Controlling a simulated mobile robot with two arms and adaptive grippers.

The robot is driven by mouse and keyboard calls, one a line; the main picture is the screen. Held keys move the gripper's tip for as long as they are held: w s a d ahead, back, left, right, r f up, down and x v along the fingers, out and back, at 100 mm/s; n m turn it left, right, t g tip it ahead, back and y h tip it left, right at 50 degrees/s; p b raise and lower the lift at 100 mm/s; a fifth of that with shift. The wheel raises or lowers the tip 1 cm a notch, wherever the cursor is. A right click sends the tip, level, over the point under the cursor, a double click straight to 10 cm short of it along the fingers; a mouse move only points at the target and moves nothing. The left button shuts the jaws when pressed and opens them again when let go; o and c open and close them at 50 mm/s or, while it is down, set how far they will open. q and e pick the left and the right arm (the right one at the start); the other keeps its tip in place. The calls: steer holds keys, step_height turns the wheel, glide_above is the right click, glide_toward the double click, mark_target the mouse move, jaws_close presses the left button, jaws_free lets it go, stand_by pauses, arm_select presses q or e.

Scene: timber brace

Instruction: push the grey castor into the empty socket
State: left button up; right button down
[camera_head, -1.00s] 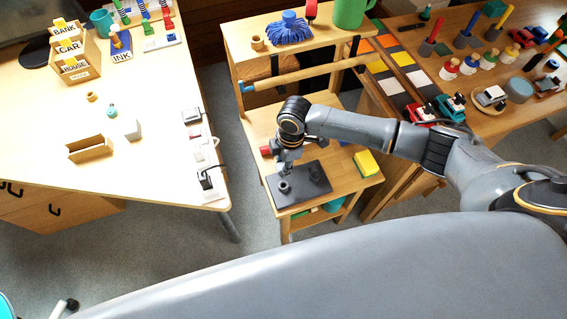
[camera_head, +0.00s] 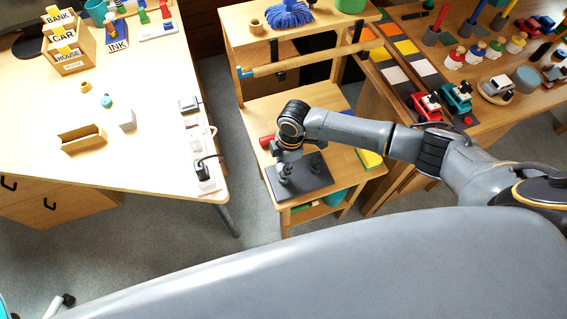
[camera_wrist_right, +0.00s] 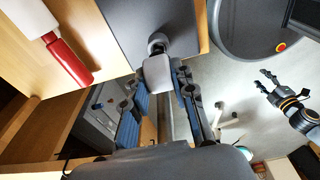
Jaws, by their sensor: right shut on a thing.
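The dark grey plate (camera_head: 318,184) lies on the small wooden stand's lower top. My right gripper (camera_head: 285,168) is over the plate's left half. In the right wrist view, the right gripper (camera_wrist_right: 157,80) is shut on the grey castor (camera_wrist_right: 157,72), a light grey block with a darker round end against the plate (camera_wrist_right: 130,20). The socket under it is hidden, so I cannot tell how deep it sits. My left gripper (camera_wrist_right: 268,88) shows at the right of the wrist view with its fingers spread, empty.
A wooden rail (camera_head: 300,63) crosses behind.

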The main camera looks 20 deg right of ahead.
steer(key=shift+r+p, duration=0.1)
steer(key=shift+p, duration=0.4)
stand_by(0.8)
steer(key=shift+f+b, duration=0.45)
steer(key=shift+f, duration=1.05)
stand_by(1.5)
steer(key=c, duration=1)
jaws_free()
steer(key=shift+r, duration=0.2)
steer(key=r, duration=0.4)
steer(key=d+r, duration=0.1)
steer(key=r, duration=0.6)
steer(key=shift+d+r, duration=0.25)
steer(key=shift+r, duration=0.1)
